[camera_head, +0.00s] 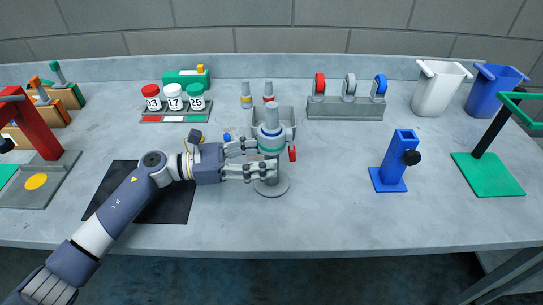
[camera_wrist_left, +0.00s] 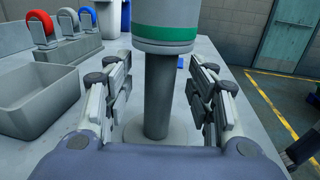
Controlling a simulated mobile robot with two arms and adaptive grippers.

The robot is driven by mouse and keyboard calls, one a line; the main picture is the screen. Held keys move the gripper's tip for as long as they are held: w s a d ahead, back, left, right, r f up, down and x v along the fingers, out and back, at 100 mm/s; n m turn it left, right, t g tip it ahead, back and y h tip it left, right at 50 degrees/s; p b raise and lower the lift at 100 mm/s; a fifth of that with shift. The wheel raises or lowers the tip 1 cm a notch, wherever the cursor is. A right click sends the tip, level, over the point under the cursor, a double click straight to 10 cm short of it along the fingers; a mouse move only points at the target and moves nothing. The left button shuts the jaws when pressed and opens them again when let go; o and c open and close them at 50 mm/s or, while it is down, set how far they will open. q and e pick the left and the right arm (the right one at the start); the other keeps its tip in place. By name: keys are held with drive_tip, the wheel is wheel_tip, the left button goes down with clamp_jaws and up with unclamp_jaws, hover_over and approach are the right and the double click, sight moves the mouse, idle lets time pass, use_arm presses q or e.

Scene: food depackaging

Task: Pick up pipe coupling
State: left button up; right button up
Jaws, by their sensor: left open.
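A grey cylindrical fitting (camera_head: 271,130) with coloured bands, which looks like the pipe coupling, sits on top of a thin upright post with a round base (camera_head: 271,188). In the left wrist view its lower part with a green band (camera_wrist_left: 165,33) shows at the top, and the grey post (camera_wrist_left: 158,95) runs down from it. My left gripper (camera_head: 258,159) is open, with one finger on each side of the post, just below the fitting. In the wrist view the fingers (camera_wrist_left: 160,85) stand clear of the post.
A grey bin (camera_head: 288,113) stands right behind the fitting, with small grey fittings (camera_head: 246,96) behind it. A blue stand (camera_head: 388,184) is to the right. A black mat (camera_head: 120,190) lies under my left arm. The table between post and blue stand is clear.

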use_arm(q)
drive_tip(key=shift+w+d, duration=0.15)
drive_tip(key=shift+d, duration=1)
use_arm(e)
drive_tip(key=shift+r, duration=0.45)
use_arm(q)
drive_tip(key=shift+a, duration=0.1)
clamp_jaws()
drive_tip(key=shift+r, duration=0.1)
